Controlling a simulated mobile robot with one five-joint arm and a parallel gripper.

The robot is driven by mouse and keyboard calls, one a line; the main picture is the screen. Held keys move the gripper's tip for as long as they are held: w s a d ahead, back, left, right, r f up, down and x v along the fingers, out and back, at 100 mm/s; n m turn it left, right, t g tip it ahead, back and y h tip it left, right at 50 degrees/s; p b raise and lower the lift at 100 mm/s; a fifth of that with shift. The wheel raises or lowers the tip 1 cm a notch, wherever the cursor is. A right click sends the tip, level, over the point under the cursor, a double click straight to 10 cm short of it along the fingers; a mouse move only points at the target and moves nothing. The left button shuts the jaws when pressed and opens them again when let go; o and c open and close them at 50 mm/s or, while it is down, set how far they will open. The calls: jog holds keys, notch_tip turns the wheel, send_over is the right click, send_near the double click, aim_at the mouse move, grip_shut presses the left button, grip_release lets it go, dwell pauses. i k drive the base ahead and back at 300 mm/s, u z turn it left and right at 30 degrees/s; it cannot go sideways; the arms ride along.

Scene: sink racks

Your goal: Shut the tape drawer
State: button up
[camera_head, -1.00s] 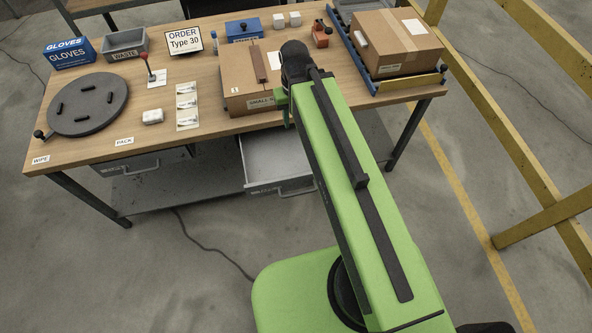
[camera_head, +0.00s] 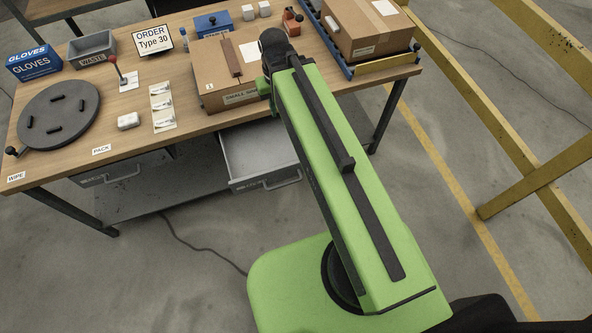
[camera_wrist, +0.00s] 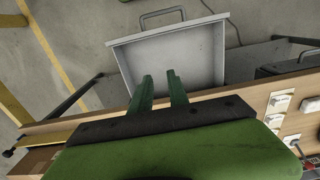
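A grey drawer (camera_head: 262,158) is pulled out from under the table and is empty. Its label is too small to read, so I cannot confirm it is the tape drawer. It also shows in the wrist view (camera_wrist: 170,58), with its handle at the far end. My gripper (camera_wrist: 160,77) has two green fingers spread apart with nothing between them. In the wrist view they overlap the table-side part of the drawer; I cannot tell their height above it.
A second drawer (camera_head: 122,176) on the left looks shut. The wooden table (camera_head: 110,125) carries a turntable (camera_head: 60,115), a small carton (camera_head: 212,92) and a large carton (camera_head: 365,35). A yellow frame (camera_head: 520,190) stands at right. The floor before the drawer is clear.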

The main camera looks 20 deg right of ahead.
aim_at(258, 153)
jog(key=z, duration=0.35)
jog(key=k, duration=0.55)
jog(key=u, duration=2.4)
jog(key=k, duration=0.1)
jog(key=u, duration=0.2)
jog(key=i, duration=0.35)
jog(key=z, duration=0.9)
